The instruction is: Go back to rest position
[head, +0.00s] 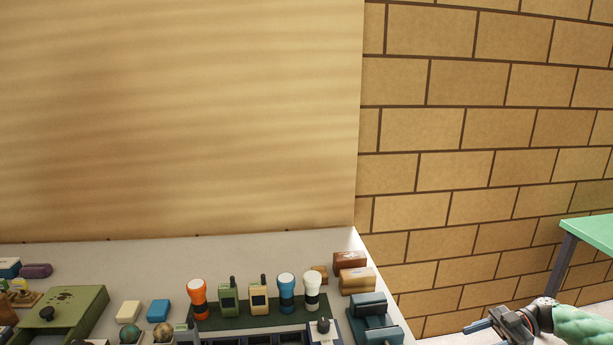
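My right gripper (480,327) is at the lower right, off the right side of the table, with its arm coming in from the right edge. A bluish finger points left; the rest is small and partly cut off by the lower edge, so its opening cannot be made out. Nothing is clearly seen in it. My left gripper is not in view.
A pale table (240,252) against a wooden panel holds several torches and radios on a dark green mat (235,322), a green box (75,310), brown blocks (356,281) and a dark blue device (369,310). A green-topped table (592,232) stands right.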

